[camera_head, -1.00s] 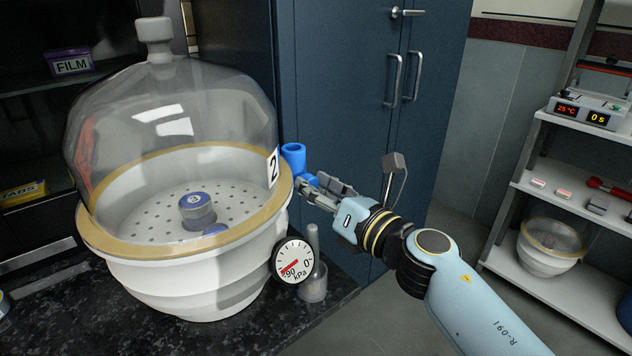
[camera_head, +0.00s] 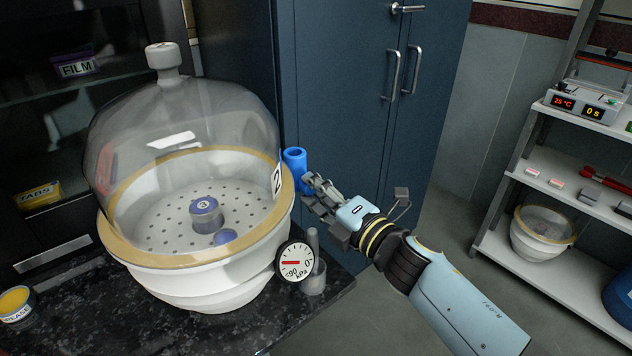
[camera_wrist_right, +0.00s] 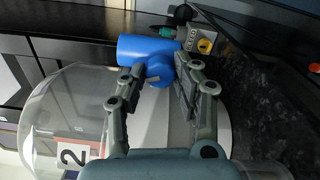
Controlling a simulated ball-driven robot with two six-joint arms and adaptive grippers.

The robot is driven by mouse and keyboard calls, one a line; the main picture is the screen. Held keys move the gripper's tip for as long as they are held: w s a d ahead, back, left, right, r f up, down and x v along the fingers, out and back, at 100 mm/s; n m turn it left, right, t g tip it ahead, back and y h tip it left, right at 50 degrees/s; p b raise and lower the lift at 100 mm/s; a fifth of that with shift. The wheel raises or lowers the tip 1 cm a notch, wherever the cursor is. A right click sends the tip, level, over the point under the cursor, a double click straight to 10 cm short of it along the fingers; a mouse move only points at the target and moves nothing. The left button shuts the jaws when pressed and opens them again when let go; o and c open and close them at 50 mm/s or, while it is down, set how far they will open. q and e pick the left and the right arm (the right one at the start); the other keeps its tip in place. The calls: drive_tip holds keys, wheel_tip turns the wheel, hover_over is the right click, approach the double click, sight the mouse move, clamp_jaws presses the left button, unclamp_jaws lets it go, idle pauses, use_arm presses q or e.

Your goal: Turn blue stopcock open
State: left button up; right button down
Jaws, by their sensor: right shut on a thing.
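The blue stopcock (camera_head: 295,161) sits at the right rim of the white desiccator (camera_head: 190,288), beside the label "2". In the head view its lower part is hidden behind my fingers. My right gripper (camera_head: 310,189) reaches it from the right. In the right wrist view the blue stopcock (camera_wrist_right: 145,48) lies across the top, and its short round part sits between the fingertips of my right gripper (camera_wrist_right: 160,76), which are shut on it. The pressure gauge (camera_head: 294,263) has its red needle pointing left, above the -90 mark. My left gripper is not in view.
A clear domed lid (camera_head: 185,120) covers the desiccator, with a small numbered jar (camera_head: 206,215) inside. A blue cabinet (camera_head: 345,110) stands close behind. A tin (camera_head: 15,303) is at the left. A shelf rack (camera_head: 560,190) stands at the far right.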

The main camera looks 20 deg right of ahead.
drive_tip(key=shift+m+p, duration=1.15)
drive_tip(key=shift+m, duration=1.05)
drive_tip(key=shift+f, duration=0.1)
drive_tip(key=c, duration=1)
unclamp_jaws()
drive_tip(key=shift+d, duration=0.1)
drive_tip(key=v, duration=1.2)
